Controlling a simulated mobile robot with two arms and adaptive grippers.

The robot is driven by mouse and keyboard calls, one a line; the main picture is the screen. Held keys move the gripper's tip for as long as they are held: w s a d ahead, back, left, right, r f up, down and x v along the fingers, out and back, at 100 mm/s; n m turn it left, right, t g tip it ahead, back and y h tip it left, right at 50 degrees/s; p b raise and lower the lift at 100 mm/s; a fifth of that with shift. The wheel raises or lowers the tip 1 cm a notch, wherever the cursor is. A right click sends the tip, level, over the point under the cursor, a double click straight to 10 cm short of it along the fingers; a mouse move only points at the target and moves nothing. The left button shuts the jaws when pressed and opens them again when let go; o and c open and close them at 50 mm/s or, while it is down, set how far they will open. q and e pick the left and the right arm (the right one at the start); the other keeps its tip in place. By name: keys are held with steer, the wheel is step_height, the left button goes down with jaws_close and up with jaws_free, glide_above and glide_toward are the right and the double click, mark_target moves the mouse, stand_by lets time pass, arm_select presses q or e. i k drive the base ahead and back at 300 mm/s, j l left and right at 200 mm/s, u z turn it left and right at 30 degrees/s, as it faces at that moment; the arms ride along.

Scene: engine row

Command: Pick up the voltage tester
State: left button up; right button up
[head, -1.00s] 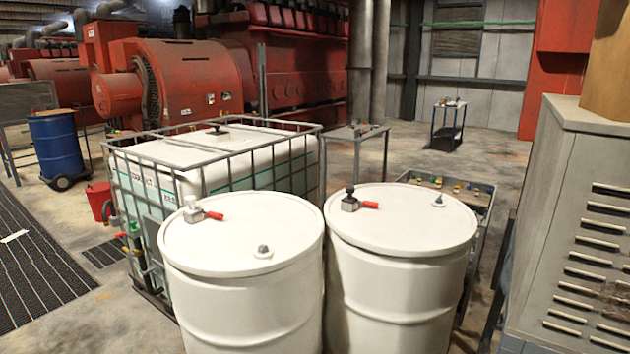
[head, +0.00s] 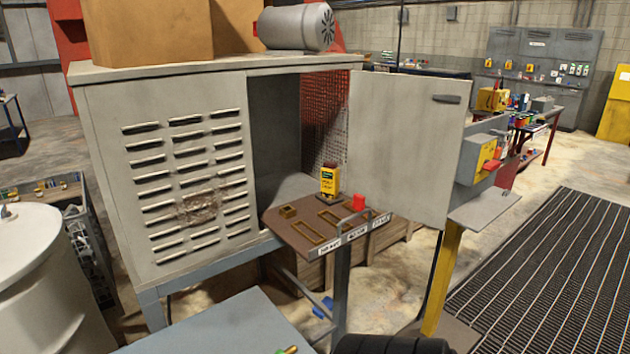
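The tray has outlined slots and a front strip of white labels, and juts out of an open grey cabinet (head: 185,160). A small red object (head: 359,202) stands on the tray to the right of the device.
The cabinet's open door (head: 404,145) stands right of the tray. A grey table top (head: 220,330) is in front. A white drum (head: 40,285) is at left. Dark floor grating (head: 550,270) lies clear at right.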

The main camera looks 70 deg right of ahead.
mark_target(329, 175)
steer(key=z, duration=1.85)
steer(key=i+l+u, duration=0.1)
steer(key=l+u, duration=0.25)
steer(key=i+l+u, duration=0.1)
steer(key=l+u, duration=0.55)
steer(key=l, duration=0.1)
